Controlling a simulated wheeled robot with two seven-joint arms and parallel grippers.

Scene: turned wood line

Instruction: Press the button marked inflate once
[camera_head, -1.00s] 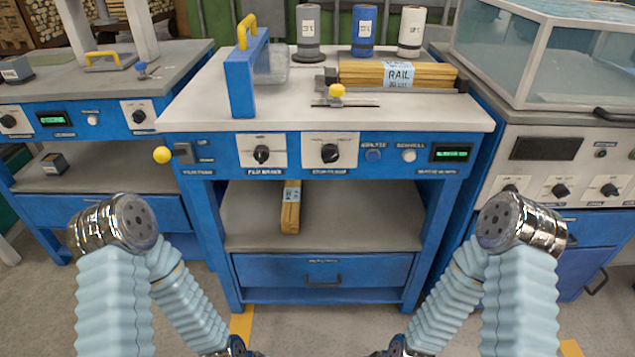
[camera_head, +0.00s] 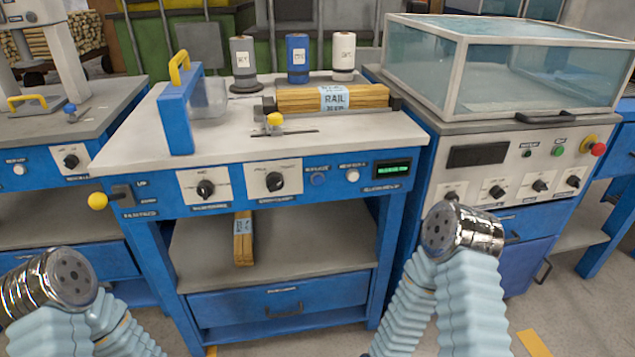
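The blue bench (camera_head: 262,125) in the middle has a control panel with two push buttons, a blue one (camera_head: 318,180) and a white one (camera_head: 352,175). The small labels above them are too blurred to read with certainty, so I cannot tell which is marked inflate. Left of them are two black rotary knobs (camera_head: 274,182), and right of them a green-lit display (camera_head: 391,170). No fingers of either gripper show; only my arms' sleeved links and silver joints are in view, in front of the bench and apart from the panel.
On the bench top are a blue frame with a yellow handle (camera_head: 178,112), wood marked RAIL (camera_head: 300,99) and several canisters (camera_head: 298,60). A yellow-tipped lever (camera_head: 98,201) juts out at the panel's left. A glass-tank machine (camera_head: 500,140) stands at right, with a red-yellow button (camera_head: 597,149).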

